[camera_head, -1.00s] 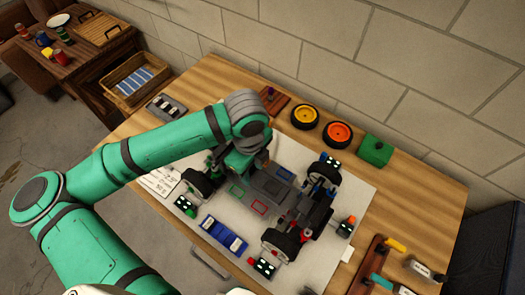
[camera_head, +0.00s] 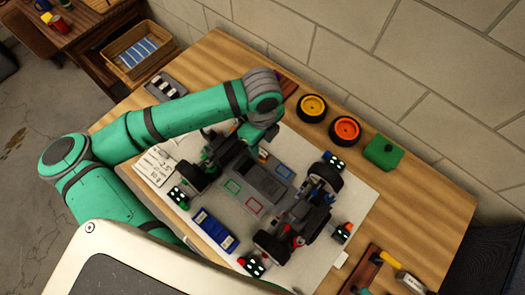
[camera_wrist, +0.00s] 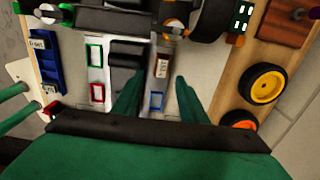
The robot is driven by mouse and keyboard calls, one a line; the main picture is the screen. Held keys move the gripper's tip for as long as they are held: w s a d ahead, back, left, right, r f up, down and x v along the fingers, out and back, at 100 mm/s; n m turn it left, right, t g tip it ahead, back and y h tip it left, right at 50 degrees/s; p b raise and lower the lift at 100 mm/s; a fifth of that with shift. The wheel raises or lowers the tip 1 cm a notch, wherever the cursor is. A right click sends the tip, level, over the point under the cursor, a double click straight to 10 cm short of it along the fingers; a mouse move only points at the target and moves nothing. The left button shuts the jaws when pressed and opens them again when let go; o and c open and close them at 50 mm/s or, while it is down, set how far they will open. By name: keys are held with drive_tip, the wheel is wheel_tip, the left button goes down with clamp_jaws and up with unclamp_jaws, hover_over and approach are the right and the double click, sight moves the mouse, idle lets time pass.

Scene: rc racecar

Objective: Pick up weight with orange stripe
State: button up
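A small block with a white label (camera_wrist: 162,66) and a dark reddish-brown part lies just beyond my fingertips in the wrist view. A small white-and-orange piece (camera_head: 263,155) beside my gripper in the head view looks like the same weight; its stripe is too small to read surely. My gripper (camera_wrist: 158,82) is open, its two green fingers apart, one on each side of the block's near end. Nothing is visibly held. In the head view my arm's end hides the fingertips. The racecar chassis (camera_head: 266,184) stands on a white sheet.
A blue tray (camera_head: 214,230) lies left of the chassis. A yellow-rimmed wheel (camera_head: 312,107), an orange-rimmed wheel (camera_head: 345,130) and a green block (camera_head: 382,152) stand along the back. Red, green and blue outlined squares mark flat spots near the chassis. Car wheels stand close by.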

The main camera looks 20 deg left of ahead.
sight(262, 152)
drive_tip(key=shift+w+f, duration=0.15)
drive_tip(key=shift+f, duration=2.85)
